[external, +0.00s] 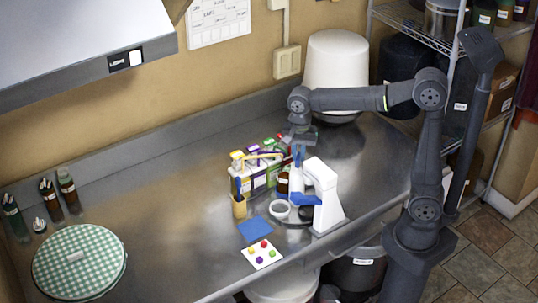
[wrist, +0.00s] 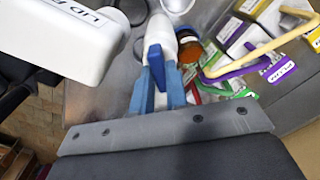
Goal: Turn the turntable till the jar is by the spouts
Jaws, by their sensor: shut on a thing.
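My gripper (external: 297,157) reaches down beside a white stand (external: 325,195); its light-blue fingers (wrist: 157,90) are shut on a white bottle-like thing (wrist: 160,36) with a dark-blue part. That white thing also shows below the fingers in the external view (external: 296,181). A brown jar (external: 283,184) stands just left of it, and an amber round jar (wrist: 190,50) shows to its right in the wrist view. The turntable is mostly hidden and hard to make out; no spouts can be clearly told.
Several cartons with coloured labels (external: 259,172) stand close behind the jar. The counter's left middle is clear.

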